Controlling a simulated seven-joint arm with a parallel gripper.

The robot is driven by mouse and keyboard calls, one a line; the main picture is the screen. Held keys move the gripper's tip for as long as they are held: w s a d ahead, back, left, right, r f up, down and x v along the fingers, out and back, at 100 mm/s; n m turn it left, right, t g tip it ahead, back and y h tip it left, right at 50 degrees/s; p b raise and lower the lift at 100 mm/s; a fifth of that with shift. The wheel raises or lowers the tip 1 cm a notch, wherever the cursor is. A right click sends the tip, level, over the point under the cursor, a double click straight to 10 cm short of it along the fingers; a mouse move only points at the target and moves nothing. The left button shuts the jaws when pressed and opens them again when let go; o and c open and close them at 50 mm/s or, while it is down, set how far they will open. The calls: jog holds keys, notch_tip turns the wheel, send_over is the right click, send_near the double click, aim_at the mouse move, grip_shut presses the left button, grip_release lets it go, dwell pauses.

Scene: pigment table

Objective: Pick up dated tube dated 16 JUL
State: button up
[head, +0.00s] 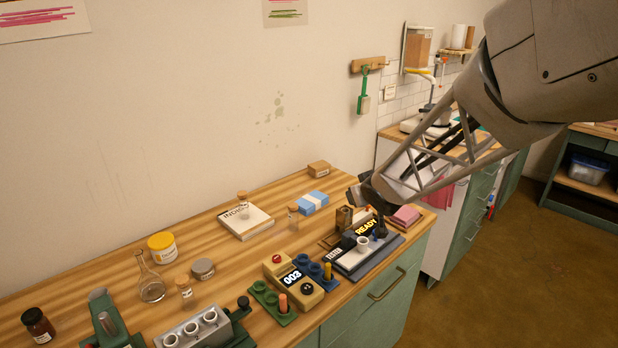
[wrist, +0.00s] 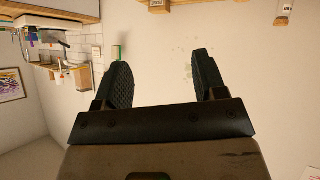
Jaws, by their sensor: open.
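Small corked glass tubes stand on the wooden table in the head view: one on the INDIGO book (head: 243,204), one right of the book (head: 293,216), and one at the front left (head: 185,288). Their labels are too small to read, so I cannot tell which is dated 16 JUL. My gripper (head: 361,194) is above the right part of the table, right of the tubes. In the wrist view my gripper (wrist: 163,76) is open with nothing between its fingers. A corked tube (wrist: 285,12) shows upside down at that view's upper right.
The tester (head: 356,262), the 003 block (head: 292,278), a grey rack of white cups (head: 192,330), a glass flask (head: 151,288) and a yellow-lidded jar (head: 162,247) stand along the table. A blue packet (head: 313,203) and a cardboard box (head: 319,168) lie near the wall.

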jog(key=w+a+f+n+y, duration=0.3)
jog(key=w+a+f+y, duration=0.1)
jog(key=w+a+f, duration=0.25)
jog(key=n+g+y, duration=0.2)
jog(key=y, duration=0.2)
send_near(293, 219)
jog(key=w+r, duration=0.1)
jog(key=w, duration=0.2)
jog(key=shift+w+a+r, duration=0.1)
jog(key=shift+w+a, duration=0.1)
jog(key=shift+a, duration=0.25)
jog(key=shift+x, duration=1.3)
jog(key=shift+r, duration=0.1)
